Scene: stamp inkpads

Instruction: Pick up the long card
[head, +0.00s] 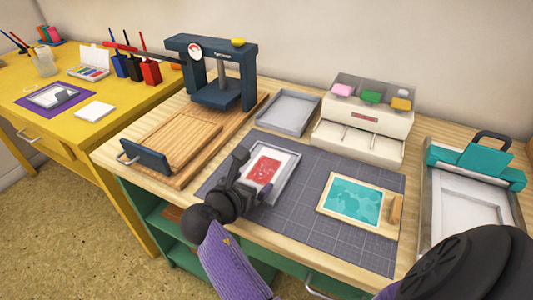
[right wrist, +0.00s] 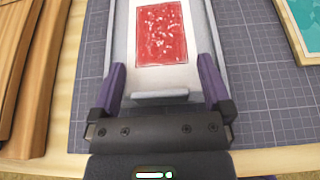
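A grey tray (head: 290,172) lies on the dark gridded mat, with a white sheet bearing a red speckled rectangle (head: 264,169) inside it. The red rectangle also shows in the right wrist view (right wrist: 161,33). I cannot tell for certain which piece is the long card. My right gripper (head: 252,176) is over the near end of this tray. In the right wrist view its purple fingers (right wrist: 160,72) are wide apart, near the tray's two side walls, with a pale bar between them. Whether they touch the walls is unclear. My left gripper is out of view.
A wooden-framed teal panel (head: 355,201) lies right on the mat (head: 340,250). Behind are an empty grey tray (head: 288,112) and a box with coloured inkpads (head: 363,120). A dark press (head: 215,75) stands left on a wooden board. A teal-clamped frame (head: 470,190) stands right.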

